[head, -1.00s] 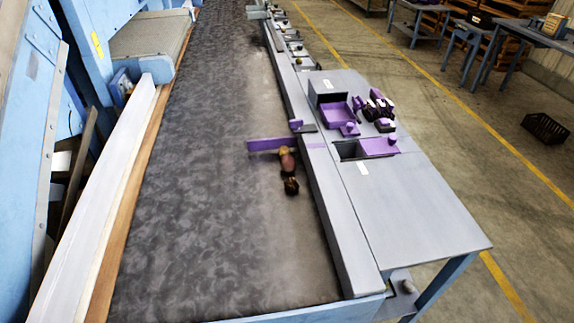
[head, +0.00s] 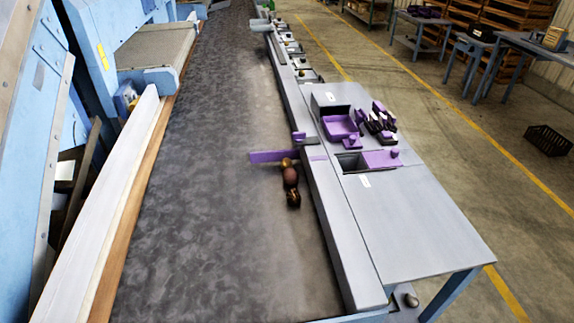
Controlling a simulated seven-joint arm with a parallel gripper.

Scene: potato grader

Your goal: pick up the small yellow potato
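A small yellow potato (head: 287,161) sits on the dark belt, close against the purple bar (head: 268,157) that sticks out from the right rail. A larger reddish-brown potato (head: 290,177) lies just in front of it and hides part of it. A dark brown potato or clod (head: 293,198) lies in front of that one. The three are in a tight row near the belt's right side. My gripper is not in view.
The long belt (head: 190,230) is otherwise mostly bare. A raised grey rail (head: 330,220) borders it on the right. Beyond stands a grey side table (head: 420,225) with a purple tray (head: 339,127), purple-and-black blocks (head: 380,118) and a purple-lidded slot (head: 380,158). Blue machinery stands left.

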